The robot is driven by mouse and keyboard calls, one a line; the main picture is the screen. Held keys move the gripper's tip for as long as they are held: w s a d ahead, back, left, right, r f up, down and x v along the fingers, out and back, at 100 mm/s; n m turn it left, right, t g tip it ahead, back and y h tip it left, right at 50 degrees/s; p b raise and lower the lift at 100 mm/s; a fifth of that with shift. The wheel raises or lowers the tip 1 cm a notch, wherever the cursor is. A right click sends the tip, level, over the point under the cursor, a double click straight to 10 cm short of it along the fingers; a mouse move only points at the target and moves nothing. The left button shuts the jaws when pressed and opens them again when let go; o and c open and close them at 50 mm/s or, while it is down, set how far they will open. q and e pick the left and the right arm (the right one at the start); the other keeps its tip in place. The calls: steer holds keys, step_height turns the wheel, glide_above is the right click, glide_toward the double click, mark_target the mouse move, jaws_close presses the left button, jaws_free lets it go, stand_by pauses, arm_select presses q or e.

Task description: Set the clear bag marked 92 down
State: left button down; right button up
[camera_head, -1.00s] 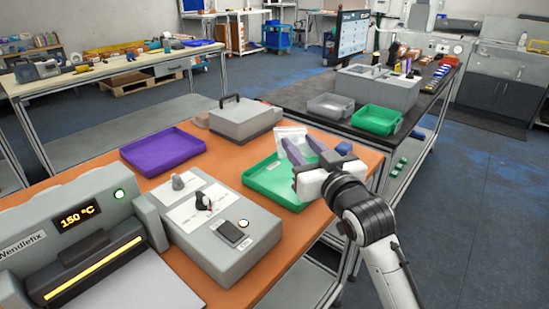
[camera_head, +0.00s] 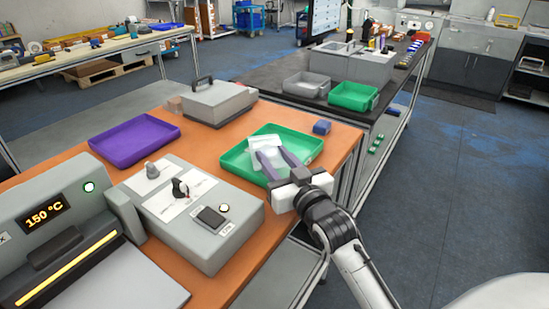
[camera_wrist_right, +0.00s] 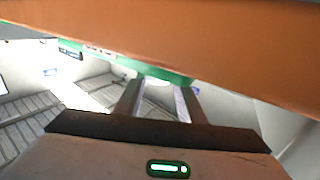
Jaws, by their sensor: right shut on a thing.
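My right gripper (camera_head: 271,152) is shut on the clear bag (camera_head: 262,142), a pale, see-through packet whose marking I cannot read. The bag is at the left part of the green tray (camera_head: 308,136) on the orange table. I cannot tell whether the bag touches the tray floor. In the right wrist view the two fingers (camera_wrist_right: 158,103) point toward the green tray edge (camera_wrist_right: 150,71), with pale film between them. My left gripper is not in view.
A purple tray (camera_head: 135,140) lies to the left. A grey box with a black handle (camera_head: 217,101) stands behind. A grey panel unit (camera_head: 195,215) stands in front, left of my gripper. A small blue block (camera_head: 322,127) lies just beyond the green tray.

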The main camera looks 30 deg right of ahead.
steer(key=shift+f, duration=0.4)
steer(key=shift+f, duration=0.15)
steer(key=o, duration=1.1)
steer(key=shift+r, duration=0.2)
steer(key=s, duration=0.3)
steer(key=s+a, duration=0.1)
steer(key=s, duration=0.6)
steer(key=shift+s+a+r+b, duration=0.2)
steer(key=shift+s+r+b, duration=0.1)
steer(key=shift+s+b, duration=0.1)
steer(key=shift+s+a+r, duration=0.1)
steer(key=shift+s, duration=0.45)
